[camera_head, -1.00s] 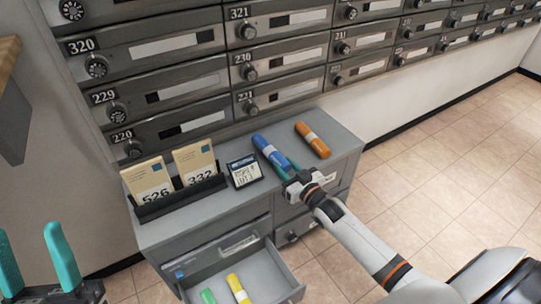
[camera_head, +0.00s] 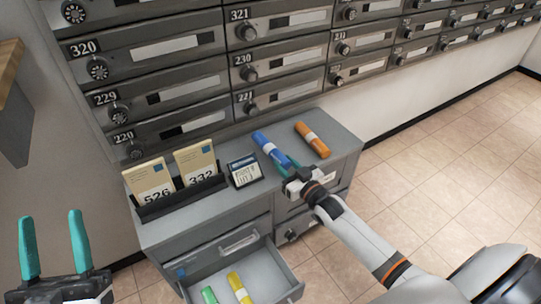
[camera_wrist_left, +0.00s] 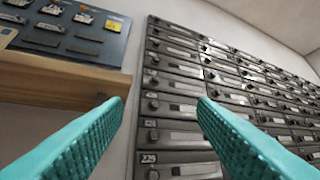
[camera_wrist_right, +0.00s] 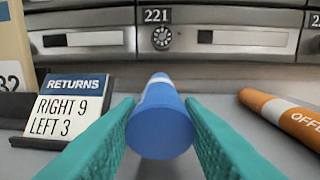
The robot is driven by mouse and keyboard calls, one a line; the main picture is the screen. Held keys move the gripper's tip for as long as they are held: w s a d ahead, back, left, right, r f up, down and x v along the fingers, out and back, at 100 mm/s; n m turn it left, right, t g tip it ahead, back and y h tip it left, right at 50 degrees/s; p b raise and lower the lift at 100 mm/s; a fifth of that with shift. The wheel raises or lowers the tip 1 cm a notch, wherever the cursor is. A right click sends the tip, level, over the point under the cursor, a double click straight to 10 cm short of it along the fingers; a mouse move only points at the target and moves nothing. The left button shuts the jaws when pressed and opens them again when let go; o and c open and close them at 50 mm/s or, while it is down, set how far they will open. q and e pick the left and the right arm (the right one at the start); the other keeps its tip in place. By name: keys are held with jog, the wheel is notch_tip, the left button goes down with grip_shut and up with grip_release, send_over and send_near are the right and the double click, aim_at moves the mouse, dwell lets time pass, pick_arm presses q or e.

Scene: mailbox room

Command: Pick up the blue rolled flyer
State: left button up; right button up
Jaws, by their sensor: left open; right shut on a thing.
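The blue rolled flyer (camera_head: 266,146) lies on top of the grey cabinet (camera_head: 226,205), to the left of an orange roll. In the right wrist view the blue flyer (camera_wrist_right: 160,125) points end-on at the camera, with a pale band further back. My right gripper (camera_head: 289,168) is shut on the near end of the blue flyer, one teal finger on each side. The flyer looks still on or very near the cabinet top; a gap below it cannot be told. My left gripper (camera_head: 54,245) is open and empty at the lower left, away from the cabinet.
An orange roll (camera_head: 312,139) lies right of the blue one. A returns sign (camera_wrist_right: 66,105) reads "RIGHT 9 LEFT 3". A holder with envelopes 526 (camera_head: 150,185) and 332 stands left. An open drawer (camera_head: 290,281) holds green and yellow rolls. Mailboxes rise behind.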

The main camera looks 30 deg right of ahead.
jog(key=shift+r+p, duration=0.5)
pick_arm(q)
jog(key=shift+w+f+g+y, duration=0.25)
jog(key=shift+w+f+g, duration=0.2)
jog(key=shift+f+g, duration=0.25)
jog(key=shift+w+f+g+y, duration=0.2)
jog(key=shift+w+f+g, duration=0.35)
jog(key=shift+f, duration=0.2)
jog(key=shift+w+f+g+y, duration=0.25)
jog(key=shift+w+f+g, duration=0.15)
jog(key=shift+f+g, duration=0.3)
pick_arm(e)
jog(key=shift+r, duration=0.2)
pick_arm(q)
jog(key=s+a+f+g+y+p, duration=0.2)
jog(key=f+g, duration=0.4)
jog(key=f, duration=0.2)
jog(key=s+a+f+g+y+p, duration=0.1)
jog(key=s+f+g+p, duration=0.2)
jog(key=f+g, duration=0.3)
jog(key=shift+a+f+n+y, duration=0.3)
jog(key=shift+a+f+y, duration=0.1)
jog(key=shift+f, duration=0.45)
pick_arm(e)
jog(key=s+d, duration=0.1)
jog(key=s, duration=0.7)
